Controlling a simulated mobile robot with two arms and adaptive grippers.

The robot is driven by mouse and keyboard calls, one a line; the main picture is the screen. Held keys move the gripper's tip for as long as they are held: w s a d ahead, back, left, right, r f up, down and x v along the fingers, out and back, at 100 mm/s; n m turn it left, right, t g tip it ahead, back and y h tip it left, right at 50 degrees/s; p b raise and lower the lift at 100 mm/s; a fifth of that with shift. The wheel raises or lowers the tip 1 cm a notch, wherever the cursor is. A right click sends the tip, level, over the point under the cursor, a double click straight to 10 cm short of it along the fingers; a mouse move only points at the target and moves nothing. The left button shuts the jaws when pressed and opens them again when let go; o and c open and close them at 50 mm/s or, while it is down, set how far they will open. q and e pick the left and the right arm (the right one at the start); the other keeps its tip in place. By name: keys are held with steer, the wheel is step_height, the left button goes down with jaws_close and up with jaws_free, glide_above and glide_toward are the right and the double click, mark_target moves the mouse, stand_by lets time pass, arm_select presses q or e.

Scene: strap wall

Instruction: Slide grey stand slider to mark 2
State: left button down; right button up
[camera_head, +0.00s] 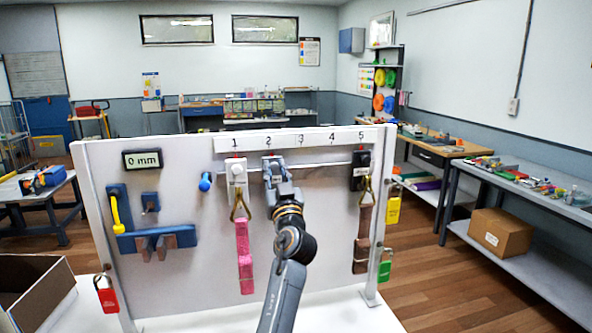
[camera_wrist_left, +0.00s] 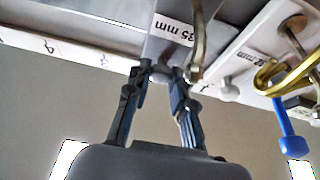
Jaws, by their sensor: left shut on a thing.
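The grey stand slider (camera_head: 271,158) sits on the horizontal rail of the white board, under or very close to mark 2 (camera_head: 267,140) on the number strip; exact alignment is too small to tell. My left gripper (camera_head: 276,182) is in front of it and hides its lower part. In the left wrist view, the grey slider (camera_wrist_left: 180,36) carries a "35 mm" label and a metal hook, and my left gripper's fingers (camera_wrist_left: 162,76) are closed around its small knob. My right gripper is not in view.
A white slider (camera_head: 236,172) with a brass hook and pink strap (camera_head: 244,255) stands at mark 1, close left. A black slider (camera_head: 361,170) with a brown strap (camera_head: 363,235) stands at mark 5. The rail (camera_head: 320,164) between is clear. A blue knob (camera_head: 205,181) is at left.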

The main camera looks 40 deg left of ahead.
arm_select(q)
steer(key=shift+s+a, duration=0.2)
steer(key=c, duration=1.2)
jaws_free()
steer(key=shift+o, duration=0.2)
steer(key=v, duration=1.2)
steer(key=shift+f, duration=0.1)
